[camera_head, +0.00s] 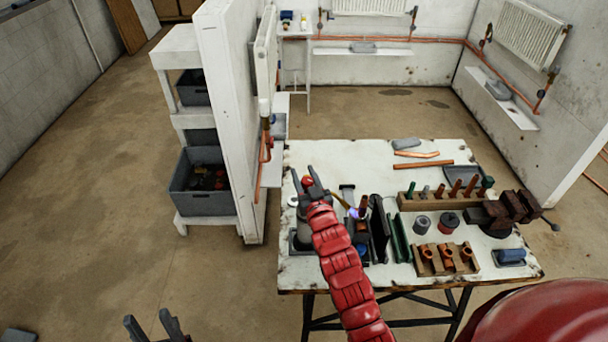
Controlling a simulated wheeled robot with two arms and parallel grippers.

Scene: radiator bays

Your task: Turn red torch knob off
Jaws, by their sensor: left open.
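The small red torch knob (307,181) shows between the two dark fingers of my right gripper (302,174), at the left side of the workbench. The fingers stand a little apart around it, and I cannot tell whether they touch it. The torch body is mostly hidden behind my red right arm. A bluish-purple glow like a flame (353,213) shows just right of the arm. My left gripper (149,322) is open and empty at the bottom left, over the floor and far from the bench.
The white workbench (350,155) holds a wooden rack (440,200), a vise (505,210), a block with copper fittings (446,260) and copper pipes (424,170). A white partition (230,120) and a shelf with a grey crate (205,205) stand left.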

